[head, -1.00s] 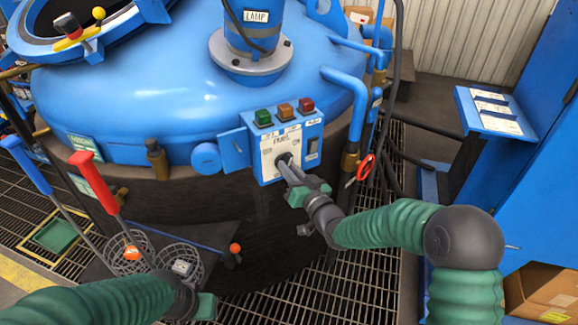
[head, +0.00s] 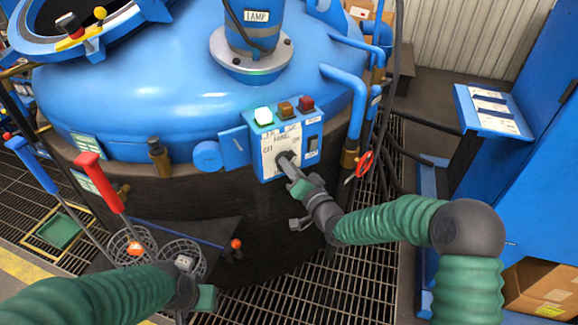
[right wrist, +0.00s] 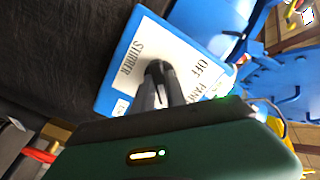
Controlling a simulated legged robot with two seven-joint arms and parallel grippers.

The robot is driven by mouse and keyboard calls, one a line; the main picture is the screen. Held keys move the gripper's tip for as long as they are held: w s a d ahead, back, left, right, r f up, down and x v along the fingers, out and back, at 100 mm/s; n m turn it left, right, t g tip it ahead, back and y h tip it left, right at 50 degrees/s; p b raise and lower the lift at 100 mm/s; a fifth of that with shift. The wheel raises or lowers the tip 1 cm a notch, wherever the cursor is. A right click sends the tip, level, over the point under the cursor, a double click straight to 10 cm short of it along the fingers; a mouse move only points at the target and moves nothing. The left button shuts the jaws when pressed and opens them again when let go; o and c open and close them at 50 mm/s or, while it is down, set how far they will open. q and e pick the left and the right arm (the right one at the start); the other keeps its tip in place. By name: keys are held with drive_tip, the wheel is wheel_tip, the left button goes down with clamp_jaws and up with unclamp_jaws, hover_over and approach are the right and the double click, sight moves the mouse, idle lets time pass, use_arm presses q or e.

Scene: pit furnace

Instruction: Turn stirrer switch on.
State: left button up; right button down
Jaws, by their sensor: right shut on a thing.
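The control panel (head: 269,166) is a blue box with a white plate on the side of the blue furnace lid. In the right wrist view the plate (right wrist: 119,69) reads STIRRER and OFF. The stirrer switch (right wrist: 154,67) is a dark round knob in its middle, mostly hidden by my fingers. My right gripper (head: 287,163) is shut on the knob, and its fingers (right wrist: 160,84) meet it in the right wrist view. The green lamp (head: 263,115) on top of the panel is lit. My left gripper (head: 194,293) is low at the left, its fingers unclear.
An amber lamp (head: 285,109) and a red lamp (head: 305,104) sit beside the green one. A black rocker switch (head: 313,144) is right of the plate.

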drive_tip(key=shift+f, duration=0.25)
drive_tip(key=c, duration=1.4)
unclamp_jaws()
drive_tip(key=shift+d, duration=0.1)
drive_tip(key=shift+o, duration=0.2)
drive_tip(key=shift+r, duration=0.15)
drive_tip(key=p+v, duration=0.1)
drive_tip(key=v, duration=1.6)
drive_tip(key=shift+p, duration=0.35)
drive_tip(key=shift+f, duration=0.25)
